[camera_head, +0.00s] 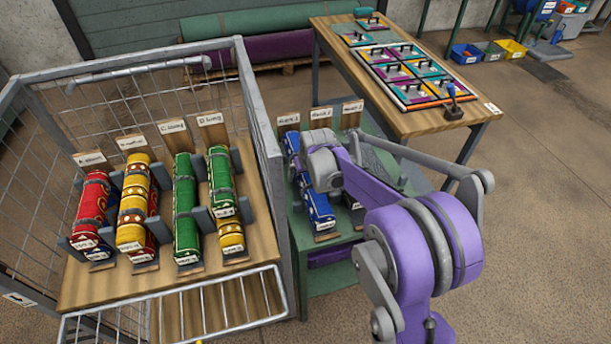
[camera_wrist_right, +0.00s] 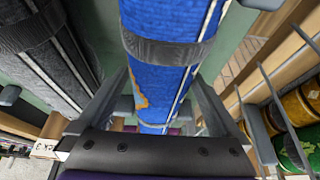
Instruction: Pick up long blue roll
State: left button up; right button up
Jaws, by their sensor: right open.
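The long blue roll (camera_head: 318,209), with a dark strap and an orange-and-white pattern, lies on the green rack right of the wire cage. In the right wrist view the blue roll (camera_wrist_right: 165,70) runs between the two fingers of my right gripper (camera_wrist_right: 162,78). The fingers are apart, one on each side of it; I cannot tell whether they touch it. In the head view the right gripper is mostly hidden by my own wrist, which hangs over the rack. The left gripper is out of view.
A grey roll (camera_wrist_right: 50,55) lies close beside the blue one. The wire cage (camera_head: 262,130) holds red, yellow and green rolls (camera_head: 186,210) on a wooden shelf. A wooden table (camera_head: 420,122) with coloured panels stands behind on the right.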

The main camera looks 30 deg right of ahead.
jog(key=c, duration=1.5)
jog(key=shift+c, duration=0.2)
